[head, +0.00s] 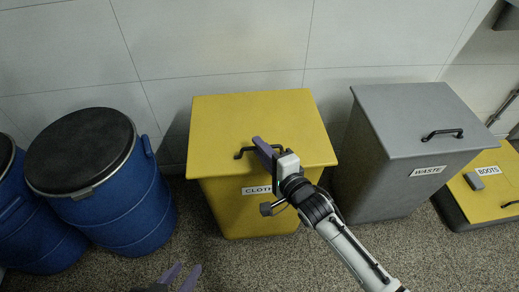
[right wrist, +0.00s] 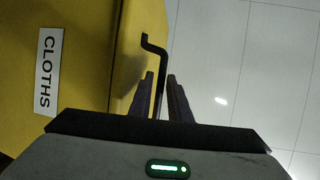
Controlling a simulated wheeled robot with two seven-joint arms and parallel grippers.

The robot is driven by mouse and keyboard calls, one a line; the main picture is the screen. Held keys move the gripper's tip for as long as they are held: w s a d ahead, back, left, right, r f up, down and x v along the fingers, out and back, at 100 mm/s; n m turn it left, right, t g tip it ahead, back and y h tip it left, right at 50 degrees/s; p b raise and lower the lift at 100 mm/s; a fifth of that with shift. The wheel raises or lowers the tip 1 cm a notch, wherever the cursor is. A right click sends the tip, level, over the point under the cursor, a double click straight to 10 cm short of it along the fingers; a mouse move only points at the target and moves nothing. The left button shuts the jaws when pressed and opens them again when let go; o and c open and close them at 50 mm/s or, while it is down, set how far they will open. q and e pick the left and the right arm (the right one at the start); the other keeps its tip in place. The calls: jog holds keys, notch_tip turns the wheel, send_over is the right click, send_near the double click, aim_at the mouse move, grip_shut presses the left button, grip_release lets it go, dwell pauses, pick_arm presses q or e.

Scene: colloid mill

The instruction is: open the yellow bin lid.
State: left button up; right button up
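The yellow bin (head: 250,210) labelled CLOTHS stands in the middle of the head view. Its flat yellow lid (head: 262,113) is closed, with a black bar handle (head: 239,155) near the front edge. My right gripper (head: 262,150) is at this handle and hides part of it. In the right wrist view the handle (right wrist: 160,65) runs between the two fingers of the right gripper (right wrist: 161,80), with a narrow gap visible beside it. My left gripper (head: 182,272) is at the bottom edge of the head view, fingers apart and empty, away from the bin.
Blue drums (head: 115,215) with black tops stand to the left. A grey WASTE bin (head: 375,170) stands close on the right. A low yellow BOOTS bin (head: 488,200) is at far right, with a small grey block (head: 474,181) on it. A tiled wall is behind.

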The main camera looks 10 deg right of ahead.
jog(key=shift+w+a, duration=0.15)
jog(key=shift+w, duration=0.15)
grip_shut()
